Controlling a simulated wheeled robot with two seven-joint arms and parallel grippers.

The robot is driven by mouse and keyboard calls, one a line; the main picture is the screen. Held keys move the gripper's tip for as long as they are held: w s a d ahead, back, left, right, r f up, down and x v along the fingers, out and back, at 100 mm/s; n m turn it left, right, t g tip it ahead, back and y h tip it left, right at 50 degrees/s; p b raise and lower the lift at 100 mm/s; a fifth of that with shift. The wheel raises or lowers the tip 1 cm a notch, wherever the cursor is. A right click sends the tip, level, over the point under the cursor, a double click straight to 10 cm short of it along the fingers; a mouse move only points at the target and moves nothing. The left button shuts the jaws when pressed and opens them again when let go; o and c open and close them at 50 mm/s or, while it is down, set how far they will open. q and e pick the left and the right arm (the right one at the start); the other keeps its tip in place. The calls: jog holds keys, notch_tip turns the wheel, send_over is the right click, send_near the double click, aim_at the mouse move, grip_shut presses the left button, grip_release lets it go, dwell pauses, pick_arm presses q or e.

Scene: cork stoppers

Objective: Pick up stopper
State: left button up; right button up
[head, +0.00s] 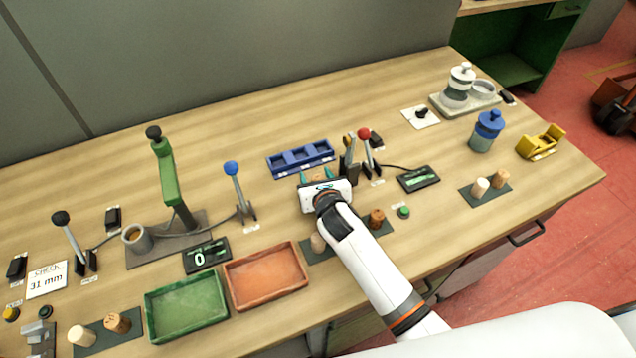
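My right gripper (324,173) is over the middle of the table, in front of the blue tray. Its two teal fingertips show well apart beyond the white gripper body, and I see nothing between them. Below it, on a dark mat (345,238), a brown cork stopper (376,218) stands right of my arm. A pale stopper (481,187) and a brown stopper (500,179) are on the right mat. Another pale stopper (82,336) and brown stopper (117,322) are on the front-left mat. My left gripper is not in view.
A green tray (187,325) and an orange tray (228,290) lie at the front. A blue compartment tray (277,170), a red-knobbed lever (365,135), a blue-knobbed lever (232,168) and a green press (165,170) stand around.

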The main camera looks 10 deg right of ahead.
jog(key=c, duration=0.9)
jog(key=shift+o, duration=0.2)
jog(key=shift+r, duration=0.1)
